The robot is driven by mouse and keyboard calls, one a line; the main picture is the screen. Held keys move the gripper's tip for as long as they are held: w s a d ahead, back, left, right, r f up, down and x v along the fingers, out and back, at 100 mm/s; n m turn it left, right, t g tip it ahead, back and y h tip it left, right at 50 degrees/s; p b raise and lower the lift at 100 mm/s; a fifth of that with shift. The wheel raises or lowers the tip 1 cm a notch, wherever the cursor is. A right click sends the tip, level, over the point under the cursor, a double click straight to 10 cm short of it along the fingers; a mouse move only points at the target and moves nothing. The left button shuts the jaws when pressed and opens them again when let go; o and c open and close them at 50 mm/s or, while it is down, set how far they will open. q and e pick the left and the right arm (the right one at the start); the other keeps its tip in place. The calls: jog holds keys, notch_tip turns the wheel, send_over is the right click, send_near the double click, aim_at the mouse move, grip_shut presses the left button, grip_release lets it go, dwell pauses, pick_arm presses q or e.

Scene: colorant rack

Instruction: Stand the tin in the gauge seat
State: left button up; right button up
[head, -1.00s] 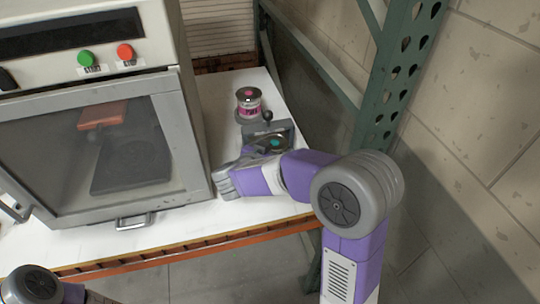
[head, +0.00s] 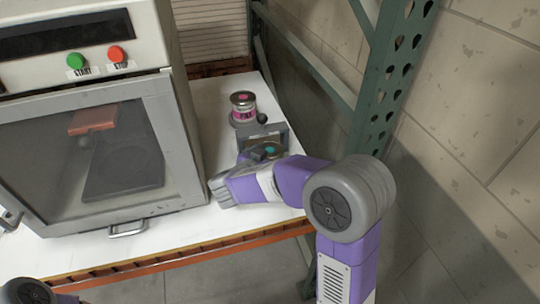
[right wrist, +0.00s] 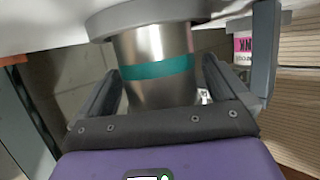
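A silver tin with a teal band (right wrist: 155,68) is between the fingers of my right gripper (right wrist: 160,75). The wrist picture is upside down, and the tin's base meets a round grey seat (right wrist: 150,17). The tin looks upright. A narrow gap shows between tin and finger on the right of the wrist view, so the gripper looks open around it.
A pink-labelled tin (head: 243,104) stands behind the gauge, near a black knob (head: 262,118). A large oven (head: 110,130) fills the left of the white shelf (head: 180,226). A green rack post (head: 393,75) and a block wall are at right.

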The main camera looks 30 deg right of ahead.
jog(key=shift+r, duration=0.15)
jog(key=p+v, duration=0.3)
jog(key=v, duration=0.9)
jog(key=shift+p, duration=0.3)
